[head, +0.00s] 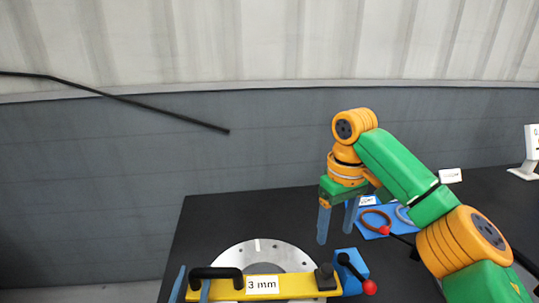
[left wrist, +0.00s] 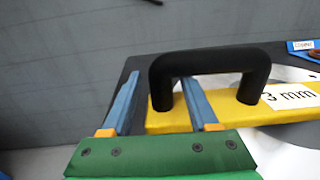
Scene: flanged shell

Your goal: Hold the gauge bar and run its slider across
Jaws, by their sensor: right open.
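The yellow gauge bar (head: 225,292), labelled "3 mm", lies across a round metal flange (head: 258,255) on the table. It has a black arched handle (head: 217,272) at its left end and a small black knob (head: 325,272), possibly the slider, near its right end. My left gripper (head: 191,287) is open, one finger outside the handle's left leg and one inside its opening. The left wrist view shows this handle (left wrist: 210,62) with the leg between the fingers (left wrist: 160,112), apart from both. My right gripper (head: 337,225) is open and empty, above the table behind the bar's right end.
A blue block (head: 350,262) with a black lever and red ball stands beside the bar's right end. A blue tray (head: 375,208) with rings lies behind my right gripper. A white stand (head: 530,150) is at far right. The table's back left is clear.

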